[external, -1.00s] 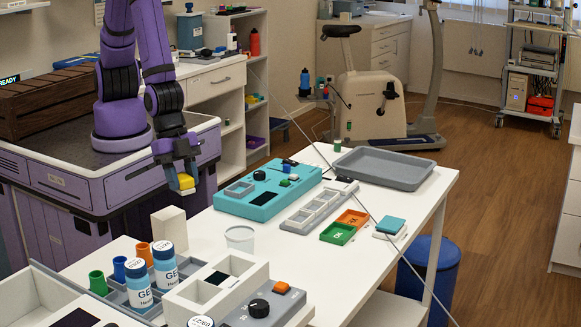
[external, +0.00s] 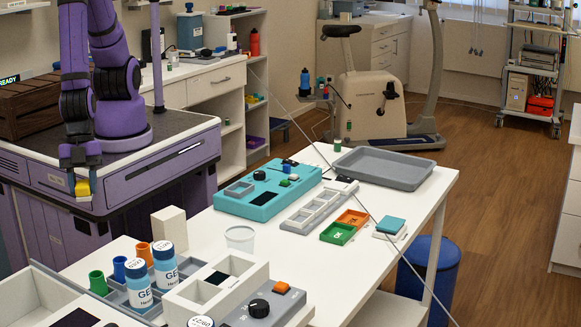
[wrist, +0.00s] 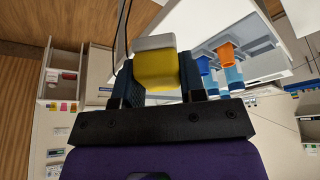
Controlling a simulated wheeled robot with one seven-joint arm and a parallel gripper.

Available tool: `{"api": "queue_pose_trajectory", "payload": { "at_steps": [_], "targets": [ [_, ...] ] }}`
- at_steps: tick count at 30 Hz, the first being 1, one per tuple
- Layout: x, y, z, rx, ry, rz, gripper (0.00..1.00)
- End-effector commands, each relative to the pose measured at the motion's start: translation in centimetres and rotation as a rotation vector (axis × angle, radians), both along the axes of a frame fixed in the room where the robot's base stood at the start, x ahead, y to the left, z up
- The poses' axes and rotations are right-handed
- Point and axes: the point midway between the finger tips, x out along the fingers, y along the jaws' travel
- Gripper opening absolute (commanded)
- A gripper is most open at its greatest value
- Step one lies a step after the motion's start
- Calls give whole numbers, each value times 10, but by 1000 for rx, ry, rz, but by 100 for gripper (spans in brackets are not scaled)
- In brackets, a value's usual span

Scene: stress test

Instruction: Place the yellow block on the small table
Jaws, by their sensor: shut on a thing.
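My gripper (external: 82,184) is at the left of the external view, pointing down, in front of my purple base. It is shut on the yellow block (external: 83,188), which hangs in the air between the fingers. In the wrist view the yellow block (wrist: 157,70) sits between the two dark fingers, with a grey-white face at its far end. A white table (external: 380,260) stands to the right of the gripper, apart from the block. A small stand (external: 314,97) with bottles is beside the exercise bike. I cannot tell which one is the small table.
The white table holds a teal panel (external: 262,200), a grey tray (external: 383,168), a white block (external: 169,227), a clear cup (external: 240,238), and labelled bottles (external: 164,264) near its front. A blue bin (external: 430,278) stands at its right.

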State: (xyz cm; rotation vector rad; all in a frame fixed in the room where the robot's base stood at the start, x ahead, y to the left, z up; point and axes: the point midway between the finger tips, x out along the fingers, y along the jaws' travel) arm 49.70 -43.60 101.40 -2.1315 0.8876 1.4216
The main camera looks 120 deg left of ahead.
Motion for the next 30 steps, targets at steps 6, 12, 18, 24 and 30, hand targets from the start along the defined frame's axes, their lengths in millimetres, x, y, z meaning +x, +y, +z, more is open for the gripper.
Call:
{"api": "queue_pose_trajectory", "payload": {
  "at_steps": [6,12,18,24,30],
  "targets": [
    [2,2,-27,4,2,5,11],
    [2,2,-46,3,2,6,11],
    [17,-11,-51,0,-1,7,11],
    [51,-40,-56,0,0,5,11],
    [86,-70,-60,0,-1,7,11]
  ]
}}
